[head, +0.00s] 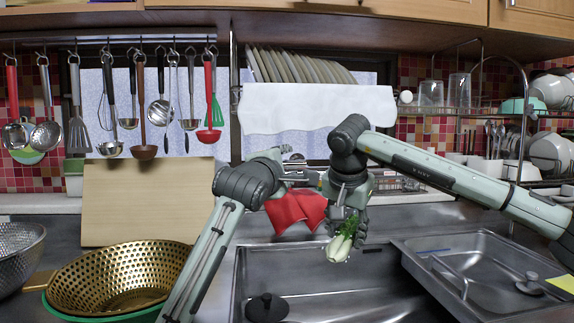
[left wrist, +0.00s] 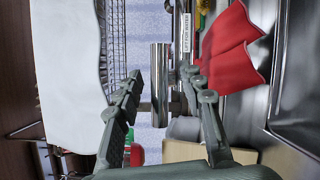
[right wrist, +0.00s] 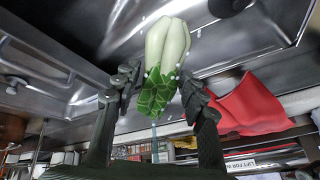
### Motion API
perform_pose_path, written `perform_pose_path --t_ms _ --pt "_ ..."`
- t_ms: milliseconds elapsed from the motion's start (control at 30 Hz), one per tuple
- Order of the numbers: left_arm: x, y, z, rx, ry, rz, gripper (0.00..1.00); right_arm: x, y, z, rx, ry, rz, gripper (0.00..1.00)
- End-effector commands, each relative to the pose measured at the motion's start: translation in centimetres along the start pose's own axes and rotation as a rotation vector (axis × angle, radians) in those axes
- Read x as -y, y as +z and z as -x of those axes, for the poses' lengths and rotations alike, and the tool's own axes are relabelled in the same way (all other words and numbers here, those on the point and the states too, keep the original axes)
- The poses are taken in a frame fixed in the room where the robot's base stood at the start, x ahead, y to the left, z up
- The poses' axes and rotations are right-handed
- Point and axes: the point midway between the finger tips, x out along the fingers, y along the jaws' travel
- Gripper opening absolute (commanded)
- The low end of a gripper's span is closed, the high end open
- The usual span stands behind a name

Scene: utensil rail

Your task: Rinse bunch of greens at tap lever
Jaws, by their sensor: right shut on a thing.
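The bunch of greens (head: 341,247), with pale stalks and dark leaves, hangs stalks down over the front sink basin. My right gripper (head: 347,217) is shut on its leafy part. In the right wrist view the greens (right wrist: 168,45) lie between the fingers, with white droplets around them and a thin pale-blue stream (right wrist: 155,140) behind the leaves. My left gripper (head: 305,172) is behind the sink at the tap. In the left wrist view its fingers (left wrist: 163,82) are apart, with a chrome cylinder (left wrist: 160,85) between them. A labelled tap lever (left wrist: 187,32) is beside the right finger.
A red cloth (head: 296,212) hangs behind the sink (head: 300,252), which has a black plug at front left. A gold colander (head: 122,275) and cutting board (head: 145,200) are left. Utensils hang on a rail above. A drainboard (head: 480,260) and dish rack are right.

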Motion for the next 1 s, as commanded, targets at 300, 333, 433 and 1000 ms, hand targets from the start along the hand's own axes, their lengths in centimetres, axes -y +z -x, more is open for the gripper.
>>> perform_pose_path --t_ms 300,333,433,1000 --pt "0.0 0.0 0.0 0.0 0.0 0.0 0.02 0.0 0.0 0.0 0.0 -0.001 0.0 0.11" --pt "0.0 0.0 0.0 0.0 0.0 0.0 0.0 0.0 0.0 0.0 0.0 -0.001 0.0 0.11" --pt "0.0 0.0 0.0 0.0 0.0 0.0 0.0 0.0 0.0 0.0 -0.001 -0.001 0.0 0.11" --pt "0.8 -0.1 0.1 0.021 0.081 -0.031 0.0 0.0 0.0 0.1 -0.001 -0.001 0.0 0.11"
